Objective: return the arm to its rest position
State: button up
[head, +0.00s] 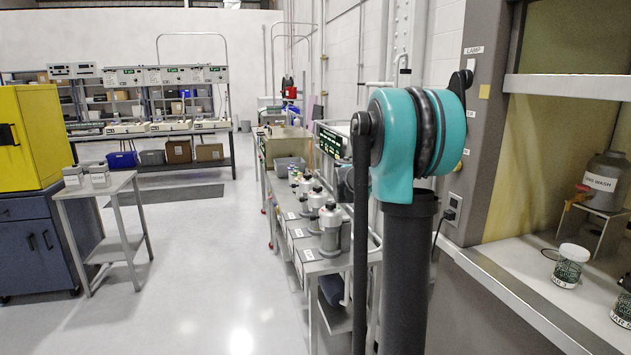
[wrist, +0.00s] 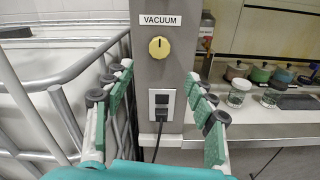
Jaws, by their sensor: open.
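My gripper (wrist: 160,120) shows in the wrist view with its two green-padded fingers wide apart. It is open and nothing is between the fingers. It faces a grey post (wrist: 160,70) with a sign reading VACUUM, a yellow knob (wrist: 159,47) and an outlet with a black plug (wrist: 161,107). My teal arm joint and dark arm links stand upright in the right middle of the head view. The gripper itself is not clearly visible in the head view.
A hood bench (head: 520,285) with jars and a WASH bottle (head: 604,181) is close on the right. A bench with several grey devices (head: 325,265) stands beside my arm. A small table (head: 95,188) and yellow cabinet (head: 45,130) are left. The floor (head: 200,270) between is clear.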

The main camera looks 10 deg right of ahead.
jog(key=s+a+f+m+t+y, duration=0.1)
jog(key=s+a+f+m+y, duration=0.45)
jog(key=f, duration=0.55)
jog(key=s+a+f+m+y, duration=0.35)
jog(key=s+a+f, duration=0.25)
jog(key=s+f, duration=0.3)
jog(key=s+a+f+m+y, duration=0.4)
jog(key=s+a+f, duration=0.2)
jog(key=a, duration=0.3)
jog(key=s+a+f+m+t+y, duration=0.1)
jog(key=s+a+f+m+y, duration=0.2)
jog(key=a+f, duration=0.6)
jog(key=s+a+y, duration=0.1)
jog(key=s+y, duration=0.1)
jog(key=s, duration=0.1)
jog(key=shift+s+a+m+t, duration=0.2)
jog(key=shift+s+m+t, duration=0.1)
jog(key=shift+s+m, duration=0.1)
